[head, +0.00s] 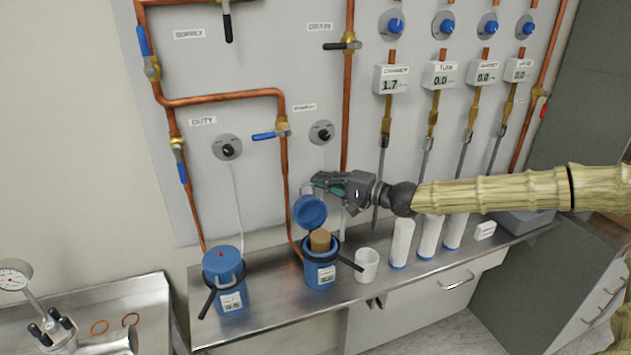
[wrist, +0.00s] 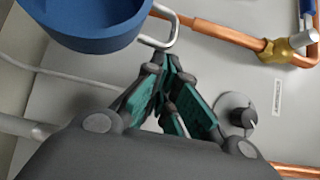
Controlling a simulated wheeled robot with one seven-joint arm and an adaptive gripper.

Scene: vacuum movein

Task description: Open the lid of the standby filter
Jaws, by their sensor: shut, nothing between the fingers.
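The standby filter (head: 320,275) is a blue housing on the steel bench, with a white label and a dark clamp ring and handle. Its blue lid (head: 310,212) stands tilted up and open, and a brown cartridge (head: 320,240) shows in the housing's mouth. In the wrist view the lid (wrist: 90,22) is at the upper left, with a metal wire handle (wrist: 168,38) at its edge. My gripper (head: 314,182) is just above the lid; in the wrist view its fingers (wrist: 166,62) are shut and empty, with tips close to the wire handle. Whether they touch it I cannot tell.
The duty filter (head: 225,280) stands closed to the left. A white cup (head: 367,265) and several white cylinders (head: 402,243) stand to the right. A copper pipe (head: 284,190) runs down beside the filter. The panel wall (head: 260,70) with dials is close behind my gripper.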

